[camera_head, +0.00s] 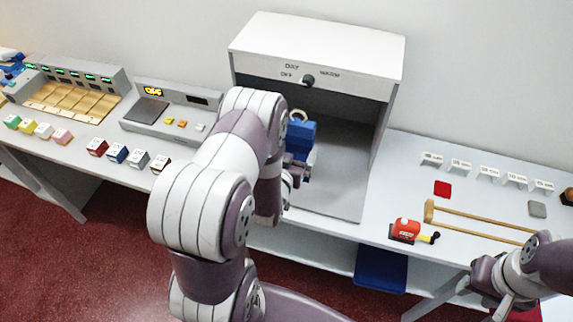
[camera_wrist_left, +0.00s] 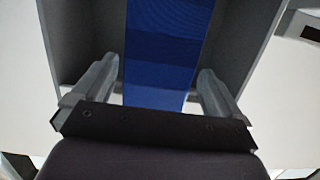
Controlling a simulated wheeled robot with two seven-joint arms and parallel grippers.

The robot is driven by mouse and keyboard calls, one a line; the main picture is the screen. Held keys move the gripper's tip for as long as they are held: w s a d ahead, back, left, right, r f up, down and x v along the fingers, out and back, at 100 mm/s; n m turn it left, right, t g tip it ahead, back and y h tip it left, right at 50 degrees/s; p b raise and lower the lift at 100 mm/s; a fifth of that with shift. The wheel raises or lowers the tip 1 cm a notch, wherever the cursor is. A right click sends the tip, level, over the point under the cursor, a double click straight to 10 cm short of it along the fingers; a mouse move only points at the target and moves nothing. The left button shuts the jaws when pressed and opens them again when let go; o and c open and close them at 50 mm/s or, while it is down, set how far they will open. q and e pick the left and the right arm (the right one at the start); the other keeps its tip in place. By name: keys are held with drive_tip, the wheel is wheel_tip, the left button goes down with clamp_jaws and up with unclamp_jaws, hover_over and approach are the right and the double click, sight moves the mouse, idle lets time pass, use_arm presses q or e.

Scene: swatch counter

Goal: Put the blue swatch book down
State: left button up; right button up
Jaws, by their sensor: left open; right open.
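The blue swatch book (camera_head: 301,136) stands upright inside the grey light booth (camera_head: 350,165), with a pale ring at its top. In the left wrist view the blue swatch book (camera_wrist_left: 165,45) lies between the two fingers of my left gripper (camera_wrist_left: 158,82), with a gap on each side. That gripper is open; in the head view my left arm hides much of it and part of the book. Whether the book's foot rests on the booth floor is hidden. My right gripper (camera_head: 488,298) is low at the right, by the counter's front edge, its fingers hard to make out.
The booth has a dial (camera_head: 308,80) on its front and side walls close around my left gripper. Left are a grey console (camera_head: 165,112) and several coloured cubes. Right are a red device (camera_head: 405,229), a wooden rail frame (camera_head: 470,211) and a red square (camera_head: 443,188).

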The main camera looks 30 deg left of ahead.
use_arm(q)
drive_tip(key=s+d+r+m+g+h, duration=0.1)
drive_tip(key=s+d+r+g, duration=0.1)
drive_tip(key=s+d+g, duration=0.1)
drive_tip(key=s+d+r+m+g+h, duration=0.1)
drive_tip(key=s+d+r+g, duration=0.1)
drive_tip(key=s+d+g, duration=0.2)
drive_tip(key=s+d+r+g+h+b, duration=0.1)
drive_tip(key=s+d+r+g, duration=0.1)
drive_tip(key=s+d+g, duration=0.2)
drive_tip(key=s+g, duration=0.3)
drive_tip(key=s, duration=0.2)
drive_tip(key=shift+s+d+r+m+h, duration=0.15)
drive_tip(key=shift+s+r+m+h, duration=0.1)
drive_tip(key=shift+s+m+h, duration=0.15)
idle(1.2)
